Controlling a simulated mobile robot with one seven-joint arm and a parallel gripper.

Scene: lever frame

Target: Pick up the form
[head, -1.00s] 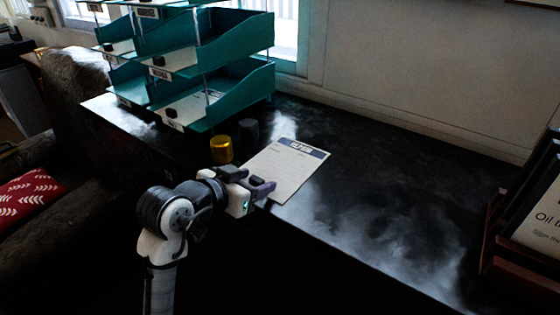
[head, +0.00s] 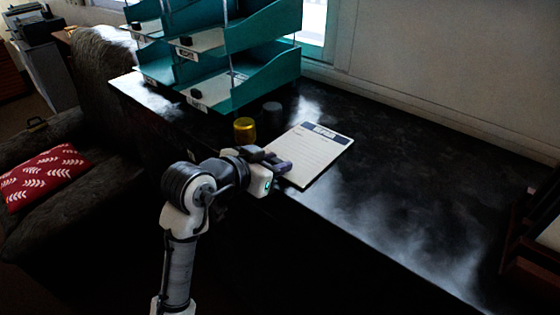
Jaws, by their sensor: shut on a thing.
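The form (head: 316,152) is a pale sheet with ruled lines and a dark header band along its far edge. It lies at or just above the black desktop (head: 400,185), near the front edge; I cannot tell whether it touches the surface. My gripper (head: 281,166) is at the form's near left corner, shut on it. The fingers hide that corner.
Teal stacked trays (head: 265,85) stand behind and left of the form, some holding papers. A yellow cylinder (head: 244,130) and a dark cylinder (head: 272,115) stand between. A dark rack (head: 530,235) is at right. A sofa with a red cushion (head: 45,177) is at left.

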